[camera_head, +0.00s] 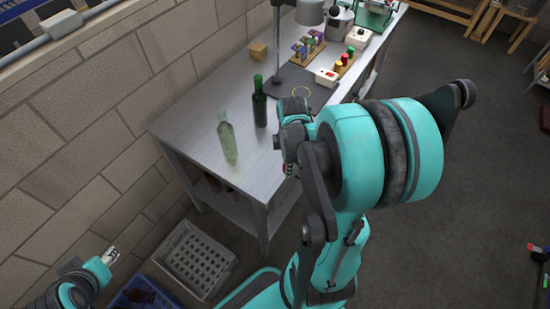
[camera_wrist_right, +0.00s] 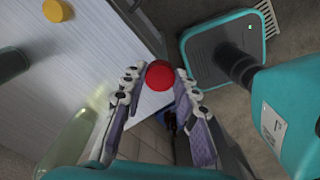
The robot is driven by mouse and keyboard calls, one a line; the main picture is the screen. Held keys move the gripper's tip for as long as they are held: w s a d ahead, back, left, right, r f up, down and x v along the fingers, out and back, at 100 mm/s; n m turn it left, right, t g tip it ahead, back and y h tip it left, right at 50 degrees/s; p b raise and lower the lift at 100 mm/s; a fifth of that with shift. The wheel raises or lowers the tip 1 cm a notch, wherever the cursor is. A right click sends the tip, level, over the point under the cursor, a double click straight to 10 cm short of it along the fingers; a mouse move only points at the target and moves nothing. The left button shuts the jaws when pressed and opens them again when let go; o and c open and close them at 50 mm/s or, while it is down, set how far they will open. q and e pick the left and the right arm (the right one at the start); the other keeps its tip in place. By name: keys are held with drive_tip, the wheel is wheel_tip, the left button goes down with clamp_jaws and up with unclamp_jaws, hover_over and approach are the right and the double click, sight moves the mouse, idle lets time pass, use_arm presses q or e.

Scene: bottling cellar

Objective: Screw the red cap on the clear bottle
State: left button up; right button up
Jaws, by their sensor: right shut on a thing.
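The clear bottle (camera_head: 228,141) stands upright and uncapped-looking on the metal table, near its front left; it also shows at the lower left of the right wrist view (camera_wrist_right: 72,140). The red cap (camera_wrist_right: 159,75) sits between the fingertips of my right gripper (camera_wrist_right: 157,82), which is shut on it. In the head view my right arm hides most of this gripper; a small bit of red shows by the table edge, right of the clear bottle. The cap is apart from the bottle. My left gripper (camera_head: 110,256) is low at the left, away from the table; its opening is unclear.
A dark green bottle (camera_head: 259,102) stands behind the clear one. A yellow cap (camera_wrist_right: 57,10) lies on the table (camera_head: 185,125). A rack of coloured pieces (camera_head: 309,48) and a board with coloured knobs stand farther back. A grey crate (camera_head: 196,258) is on the floor.

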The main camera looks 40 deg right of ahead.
use_arm(q)
drive_tip(key=shift+r+p, duration=0.35)
drive_tip(key=shift+r, duration=0.15)
use_arm(e)
drive_tip(key=s, duration=0.1)
drive_tip(key=s+r, duration=0.2)
drive_tip(key=shift+s+d, duration=0.1)
drive_tip(key=shift+d, duration=0.15)
